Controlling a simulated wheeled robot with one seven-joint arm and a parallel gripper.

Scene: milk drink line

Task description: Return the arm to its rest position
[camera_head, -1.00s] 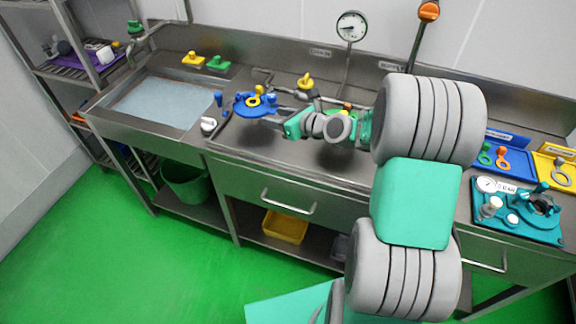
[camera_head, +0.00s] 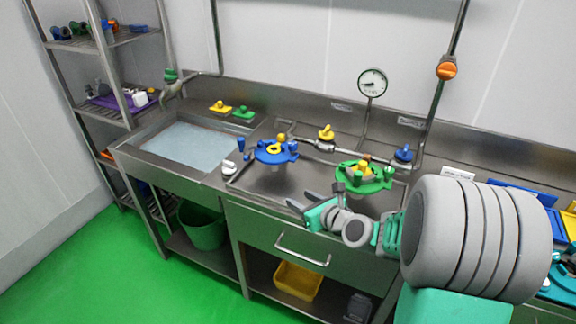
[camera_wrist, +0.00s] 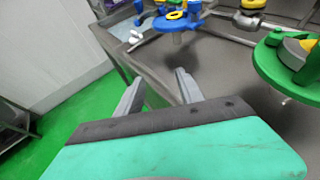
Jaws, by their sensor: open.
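My gripper (camera_head: 298,207) is in front of the steel counter's front edge in the head view, pointing left. In the wrist view its two grey fingers (camera_wrist: 158,92) stand apart with nothing between them. My gripper touches neither. My arm hides part of the counter at the right.
A water-filled sink (camera_head: 192,143) is at left. A pressure gauge (camera_head: 372,83) and pipes with a yellow valve (camera_head: 326,133) and a blue valve (camera_head: 403,154) stand behind. A drawer handle (camera_head: 303,250) juts from the counter front. Green floor at left is clear.

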